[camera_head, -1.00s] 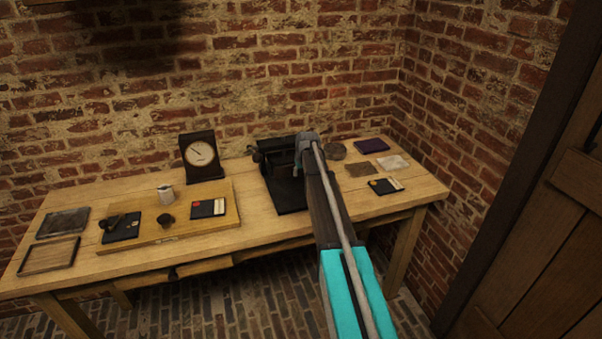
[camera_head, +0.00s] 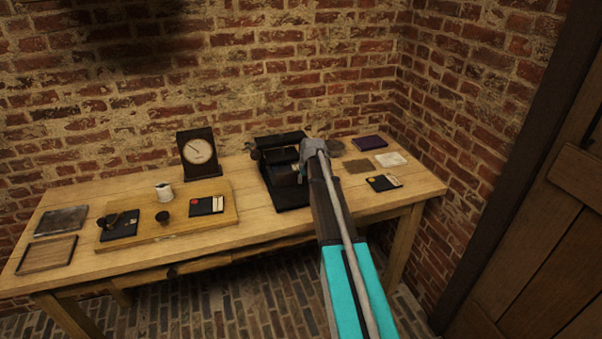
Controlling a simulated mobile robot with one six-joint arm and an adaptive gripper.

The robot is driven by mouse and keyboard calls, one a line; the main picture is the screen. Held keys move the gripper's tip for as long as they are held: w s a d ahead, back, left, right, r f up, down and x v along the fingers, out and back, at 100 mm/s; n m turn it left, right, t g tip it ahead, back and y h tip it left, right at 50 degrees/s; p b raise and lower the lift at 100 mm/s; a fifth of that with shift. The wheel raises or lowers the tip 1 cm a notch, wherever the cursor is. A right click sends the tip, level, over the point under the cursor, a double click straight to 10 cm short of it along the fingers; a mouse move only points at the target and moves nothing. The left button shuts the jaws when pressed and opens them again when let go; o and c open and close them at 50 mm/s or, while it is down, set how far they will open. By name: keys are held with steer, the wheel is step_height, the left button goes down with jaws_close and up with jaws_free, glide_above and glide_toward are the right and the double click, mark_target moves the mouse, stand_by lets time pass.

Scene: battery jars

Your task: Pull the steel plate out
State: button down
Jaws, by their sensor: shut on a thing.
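A black apparatus with a boxy holder (camera_head: 268,152) stands on a black base (camera_head: 293,195) near the back of the table. My gripper (camera_head: 306,165) is at the right side of this holder, reached over from the front right. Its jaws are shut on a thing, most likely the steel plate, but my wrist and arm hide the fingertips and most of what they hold. I cannot tell whether the plate is still inside the holder.
A dial instrument (camera_head: 198,153) stands behind a wooden board (camera_head: 180,228) with a white cup (camera_head: 164,190) and dark small items. A purple block (camera_head: 369,143), pale pad (camera_head: 391,159) and dark card (camera_head: 382,183) lie right of my arm.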

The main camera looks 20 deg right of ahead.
steer(key=s, duration=0.7)
steer(key=s+a, duration=0.1)
steer(key=s, duration=0.2)
steer(key=shift+s+f, duration=0.1)
steer(key=shift+s, duration=0.2)
steer(key=shift+d, duration=0.1)
steer(key=shift+c, duration=2.2)
jaws_free()
steer(key=shift+s, duration=0.1)
steer(key=shift+w, duration=0.3)
